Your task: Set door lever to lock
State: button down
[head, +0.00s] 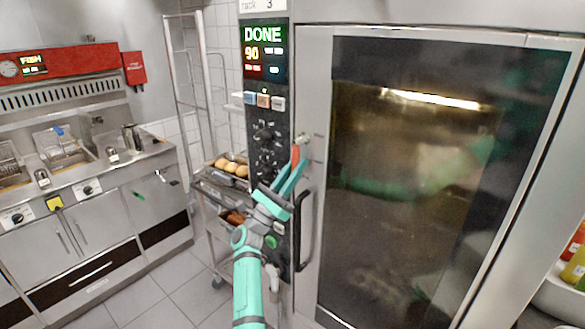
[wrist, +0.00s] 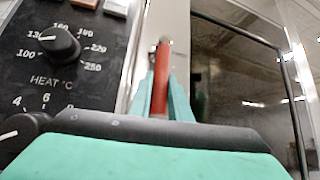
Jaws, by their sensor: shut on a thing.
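The door lever (head: 295,153) is a red-handled lever on the steel frame at the left edge of the oven door, with its metal pivot at the upper end. In the wrist view the red lever (wrist: 161,80) stands nearly upright between the two teal fingers. My gripper (head: 293,178) is shut on the lever's lower part, which the fingers partly hide. It also shows in the wrist view (wrist: 160,100). The oven door (head: 400,180) has a dark glass pane and looks closed. Any lock marking by the lever is too small to read.
A control panel (head: 267,110) with dials and a lit display is just left of the lever. A black door handle (head: 301,230) stands close right of my gripper. A rack with trays of food (head: 232,167) and a fryer (head: 80,190) are at the left.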

jog(key=shift+a, duration=0.1)
jog(key=c, duration=1.7)
grip_release()
jog(key=shift+o, duration=0.2)
jog(key=v, duration=1)
jog(key=shift+s+a+f, duration=0.15)
jog(key=shift+s+f, duration=0.1)
jog(key=shift+f, duration=0.05)
